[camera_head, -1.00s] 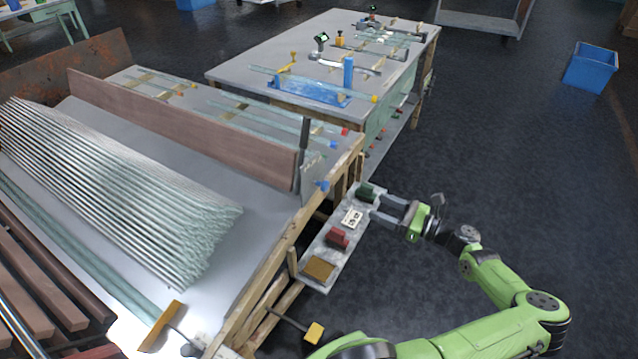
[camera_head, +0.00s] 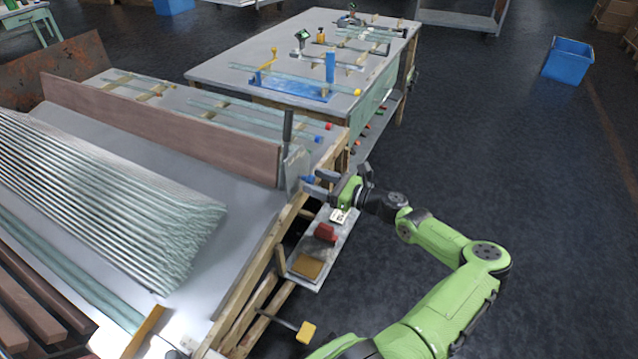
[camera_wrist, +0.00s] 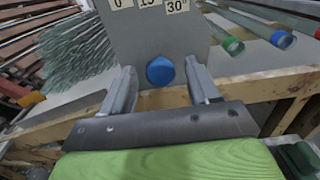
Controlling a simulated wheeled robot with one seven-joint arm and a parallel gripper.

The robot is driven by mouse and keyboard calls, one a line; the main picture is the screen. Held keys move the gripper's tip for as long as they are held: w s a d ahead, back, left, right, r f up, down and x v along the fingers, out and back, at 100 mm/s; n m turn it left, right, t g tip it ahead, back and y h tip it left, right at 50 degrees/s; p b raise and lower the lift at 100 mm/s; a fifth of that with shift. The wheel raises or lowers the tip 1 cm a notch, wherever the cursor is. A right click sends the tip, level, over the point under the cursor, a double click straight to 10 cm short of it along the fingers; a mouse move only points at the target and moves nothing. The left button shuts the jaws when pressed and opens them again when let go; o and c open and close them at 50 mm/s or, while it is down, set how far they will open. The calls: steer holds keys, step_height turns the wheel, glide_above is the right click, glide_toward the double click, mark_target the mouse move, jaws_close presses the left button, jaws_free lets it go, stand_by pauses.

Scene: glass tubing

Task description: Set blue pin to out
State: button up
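The blue pin (camera_wrist: 160,71) shows in the wrist view as a round blue knob on the lower part of a grey plate (camera_wrist: 150,35) marked 0, 15 and 30 degrees. In the head view the blue pin (camera_head: 307,179) is a small blue spot at the bench edge, at the foot of the upright plate (camera_head: 293,166). My gripper (camera_wrist: 159,80) is open, with one finger on each side of the knob. Gaps show between the knob and both fingers. In the head view my gripper (camera_head: 319,182) is at the bench edge by the plate. How far the pin sticks out cannot be told.
A narrow shelf (camera_head: 300,283) below my gripper carries a red block (camera_head: 325,232) and a white label card. A bundle of glass tubes (camera_head: 110,190) lies on the bench at left. Tubes with coloured end caps lie behind the plate.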

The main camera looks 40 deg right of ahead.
jaws_close()
steer(key=shift+r+p+v, duration=0.2)
steer(key=shift+p+v, duration=0.8)
steer(key=shift+p, duration=0.2)
steer(key=shift+f, duration=0.2)
steer(key=shift+o, duration=0.2)
jaws_free()
steer(key=p+v, duration=0.2)
steer(key=v, duration=1.4)
steer(key=shift+p, duration=0.35)
steer(key=shift+a, duration=0.1)
